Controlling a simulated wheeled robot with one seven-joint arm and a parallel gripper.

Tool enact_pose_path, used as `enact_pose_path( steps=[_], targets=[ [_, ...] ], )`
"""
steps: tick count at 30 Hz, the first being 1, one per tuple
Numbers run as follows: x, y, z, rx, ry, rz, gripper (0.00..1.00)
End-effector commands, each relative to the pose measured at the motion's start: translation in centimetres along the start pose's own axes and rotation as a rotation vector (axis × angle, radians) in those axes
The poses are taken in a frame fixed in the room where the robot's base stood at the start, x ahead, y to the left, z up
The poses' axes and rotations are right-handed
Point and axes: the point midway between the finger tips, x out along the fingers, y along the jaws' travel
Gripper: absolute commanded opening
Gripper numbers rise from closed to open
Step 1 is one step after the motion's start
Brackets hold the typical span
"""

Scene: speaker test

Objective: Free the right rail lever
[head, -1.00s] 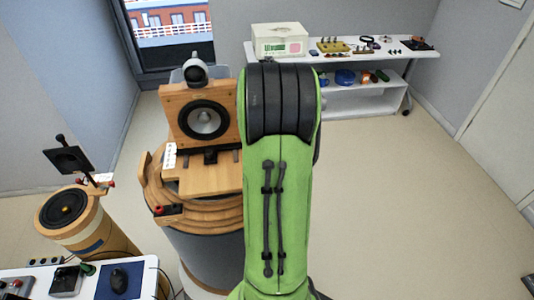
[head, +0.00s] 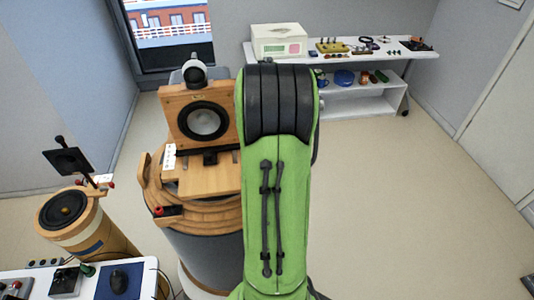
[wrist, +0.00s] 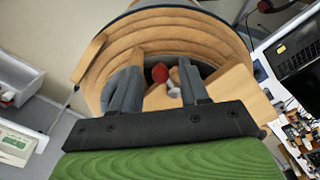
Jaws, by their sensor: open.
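The speaker (head: 203,118), a wooden panel with a black and grey cone, stands on a round layered wooden stand (head: 222,213). A lever with a red knob (head: 158,210) is on the stand's near left edge. In the wrist view another red knob (wrist: 160,73) with a small pale piece (wrist: 173,90) beside it lies between the fingers of my gripper (wrist: 157,72); it looks like the right rail lever. The fingers are apart, and I cannot tell whether either touches it. My arm hides the gripper and the stand's right side in the head view.
A smaller round stand with a black disc (head: 64,210) is at left. A white desk (head: 140,272) with a mouse is at the near left. A white shelf table (head: 340,58) with a box and small parts stands behind. Floor at right is clear.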

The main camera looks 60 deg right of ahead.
Motion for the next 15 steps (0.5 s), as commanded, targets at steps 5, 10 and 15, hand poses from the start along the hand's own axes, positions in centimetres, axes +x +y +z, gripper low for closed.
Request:
enact_pose_path(
  steps=[5, 10, 15],
  targets=[
    [-1.5, 0.1, 0.0, 0.001, 0.002, 0.004, 0.45],
    [-6.1, 0.1, -0.1, -0.001, 0.003, 0.006, 0.45],
    [-11.0, 0.1, -0.1, -0.001, 0.002, 0.005, 0.45]
  ],
)
